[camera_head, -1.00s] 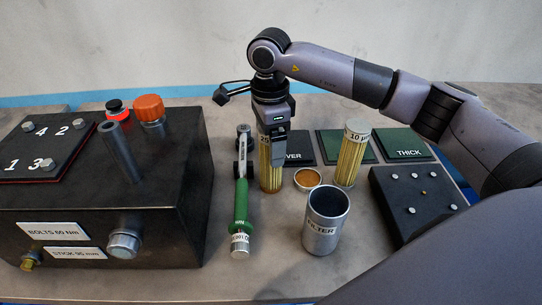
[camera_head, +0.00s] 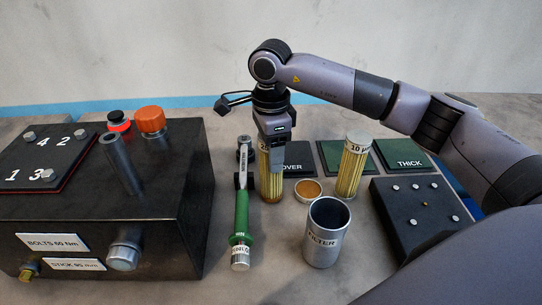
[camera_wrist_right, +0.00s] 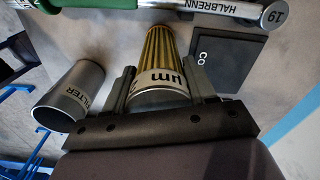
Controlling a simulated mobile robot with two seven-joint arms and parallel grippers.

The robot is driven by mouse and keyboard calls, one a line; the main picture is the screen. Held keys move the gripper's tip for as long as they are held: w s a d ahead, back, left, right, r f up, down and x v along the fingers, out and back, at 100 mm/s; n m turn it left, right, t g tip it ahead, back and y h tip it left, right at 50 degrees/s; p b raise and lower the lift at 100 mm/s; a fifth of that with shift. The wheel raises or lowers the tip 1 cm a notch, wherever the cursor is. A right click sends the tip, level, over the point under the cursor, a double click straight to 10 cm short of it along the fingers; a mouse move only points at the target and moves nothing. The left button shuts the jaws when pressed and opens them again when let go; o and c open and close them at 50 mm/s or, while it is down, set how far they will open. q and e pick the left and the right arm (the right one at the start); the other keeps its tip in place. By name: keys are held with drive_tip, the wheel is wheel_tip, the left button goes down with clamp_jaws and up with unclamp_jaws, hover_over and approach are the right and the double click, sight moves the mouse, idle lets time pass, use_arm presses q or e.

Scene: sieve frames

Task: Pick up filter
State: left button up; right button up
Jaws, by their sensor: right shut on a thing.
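A yellow pleated filter (camera_head: 271,186) with a white label band at its top stands upright, between the torque wrench and a small orange-topped disc. My right gripper (camera_head: 275,165) comes down on it from above. In the right wrist view its fingers (camera_wrist_right: 160,82) lie on both sides of the filter's label band (camera_wrist_right: 160,78), shut on it. The filter's base appears at table level; I cannot tell whether it touches. A second pleated filter marked 10 µ (camera_head: 351,172) stands to the right. A grey metal cup marked FILTER (camera_head: 325,246) stands open in front. My left gripper is not in view.
A green-handled wrench (camera_head: 241,208) lies close left of the held filter. A large black box (camera_head: 170,190) fills the left. Cover plates (camera_head: 299,164) lie behind, and a black bolt block (camera_head: 412,222) is at right. A small orange-topped disc (camera_head: 308,190) sits close by.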

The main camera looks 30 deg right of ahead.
wheel_tip(320, 180, up, 19)
drive_tip(key=p, duration=0.1)
idle(0.6)
